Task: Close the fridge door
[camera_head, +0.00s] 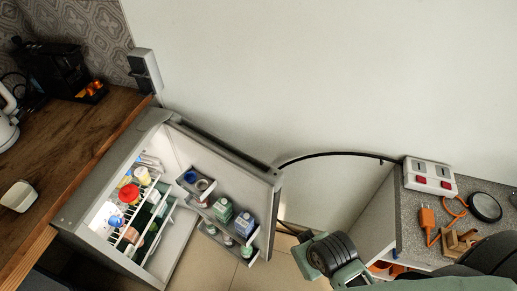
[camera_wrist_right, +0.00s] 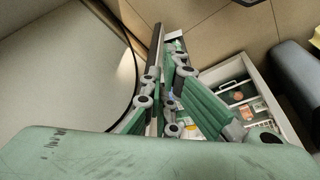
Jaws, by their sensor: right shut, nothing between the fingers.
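The fridge (camera_head: 92,210) stands low beside the wooden counter, open, with food on its lit inside shelves. Its door (camera_head: 265,178) is swung wide open toward the right, and the door's inner racks hold cartons and jars. My right arm comes in from the lower right in the head view, with its wrist just right of the door's outer end. The fingers of my right gripper (camera_wrist_right: 166,52) are together and empty in the right wrist view. Whether they touch the door cannot be told. My left gripper is not in view.
A grey worktop (camera_head: 415,235) on the right carries a power strip (camera_head: 430,176), an orange plug and a black disc. A black cable (camera_head: 335,154) runs along the wall.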

